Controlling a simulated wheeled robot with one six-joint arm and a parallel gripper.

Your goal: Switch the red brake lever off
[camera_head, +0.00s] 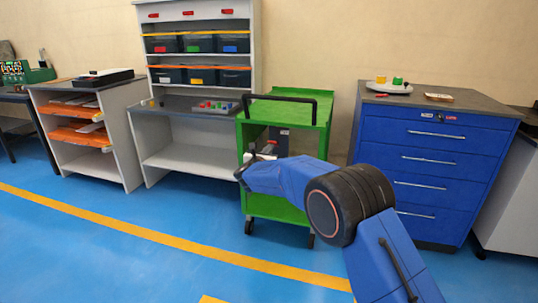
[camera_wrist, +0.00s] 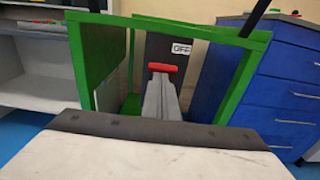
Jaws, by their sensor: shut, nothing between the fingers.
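The red brake lever (camera_wrist: 162,67) shows in the wrist view as a short red bar against a dark grey panel (camera_wrist: 160,45). A white label (camera_wrist: 182,47) reading OFF is on the panel, above and to the right of the bar. My gripper (camera_wrist: 161,80) is shut and empty, with its grey fingertips just below the red bar in the picture. I cannot tell whether they touch it. The fingers hide what lies below the bar. In the head view, my gripper (camera_head: 257,156) reaches to the green cart, and the lever is not clear there.
The green cart (camera_head: 290,207) surrounds the panel, with green posts on both sides in the wrist view (camera_wrist: 240,75). A blue drawer cabinet (camera_head: 430,165) stands to the right. A shelf unit with bins (camera_head: 200,165) stands to the left. Blue floor is clear in front.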

